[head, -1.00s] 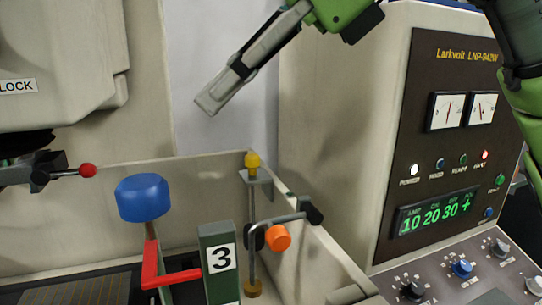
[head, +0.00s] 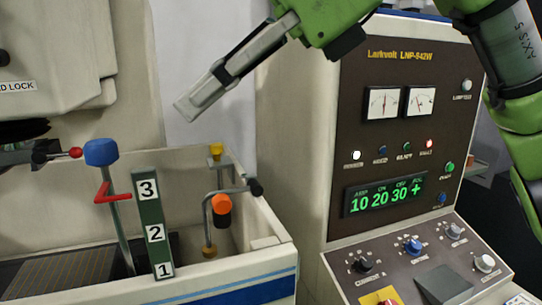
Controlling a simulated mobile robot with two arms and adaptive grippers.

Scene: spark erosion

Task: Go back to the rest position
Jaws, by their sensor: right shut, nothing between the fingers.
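My right gripper (head: 190,108) hangs in from the top on a green arm (head: 345,20). Its grey fingers are shut with nothing between them. They point down and left in front of the pale wall, above the machine's tank (head: 265,238) and apart from it. My left gripper is not in the head view.
In the tank stand a blue-knobbed lever with a red pointer (head: 102,152), a green post numbered 1 to 3 (head: 150,210) and a bent pipe with an orange knob (head: 221,204). At right is the Larkvolt control cabinet (head: 400,145) with gauges and a lit display.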

